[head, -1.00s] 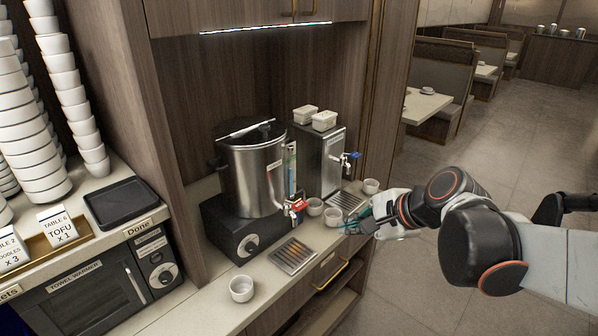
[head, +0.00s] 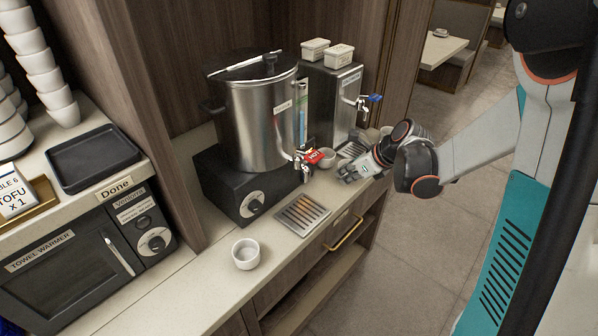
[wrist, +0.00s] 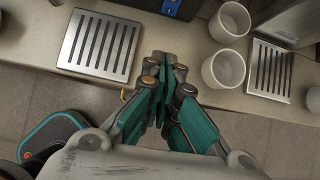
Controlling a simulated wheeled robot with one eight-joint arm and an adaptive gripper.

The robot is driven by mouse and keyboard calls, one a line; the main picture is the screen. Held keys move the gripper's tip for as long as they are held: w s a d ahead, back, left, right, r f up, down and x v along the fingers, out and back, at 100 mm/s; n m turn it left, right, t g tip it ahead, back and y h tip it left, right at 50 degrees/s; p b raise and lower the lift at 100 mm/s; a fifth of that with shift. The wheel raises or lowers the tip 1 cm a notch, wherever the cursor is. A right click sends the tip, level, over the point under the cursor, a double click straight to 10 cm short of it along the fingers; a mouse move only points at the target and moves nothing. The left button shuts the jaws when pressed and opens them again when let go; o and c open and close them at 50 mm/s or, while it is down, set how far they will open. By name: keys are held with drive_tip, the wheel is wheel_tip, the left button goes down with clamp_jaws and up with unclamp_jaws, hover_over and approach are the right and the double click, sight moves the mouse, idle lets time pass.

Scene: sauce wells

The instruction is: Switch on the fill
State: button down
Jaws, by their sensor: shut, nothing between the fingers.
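The steel urn (head: 262,125) stands on a black base with a round dial (head: 253,204); its tap has a red tag (head: 318,156). Behind it to the right, a steel dispenser (head: 330,100) has a tap with a blue lever (head: 372,97). I cannot make out a switch marked for the fill. My gripper (head: 347,175) is shut and empty near the counter's front edge, right of the red-tagged tap and apart from both taps. In the wrist view my gripper (wrist: 162,60) points at the counter between two drip trays, left of two white cups (wrist: 223,69) (wrist: 230,20).
A slotted drip tray (head: 303,215) lies before the urn. A white cup (head: 245,254) stands at the front left, another (head: 327,157) beside the red tag. A drawer handle (head: 345,232) juts out below the counter. A towel warmer (head: 80,265) is at left.

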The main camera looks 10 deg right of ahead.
drive_tip(key=f, duration=0.1)
drive_tip(key=b, duration=0.3)
approach(313, 189)
drive_tip(key=shift+w+a+f, duration=0.1)
drive_tip(key=shift+w+f, duration=0.1)
drive_tip(key=shift+f, duration=0.4)
drive_tip(key=shift+w+a+f, duration=0.1)
drive_tip(key=shift+w+f, duration=0.1)
drive_tip(key=shift+f, duration=0.45)
drive_tip(key=w+a, duration=0.1)
drive_tip(key=w+a+b, duration=0.1)
drive_tip(key=shift+w+f, duration=0.25)
drive_tip(key=shift+f, duration=0.05)
drive_tip(key=shift+w+a, duration=0.25)
drive_tip(key=shift+w, duration=0.2)
drive_tip(key=shift+b+x, duration=0.7)
drive_tip(key=shift+x, duration=0.05)
drive_tip(key=shift+w+r, duration=0.1)
drive_tip(key=shift+r, duration=0.15)
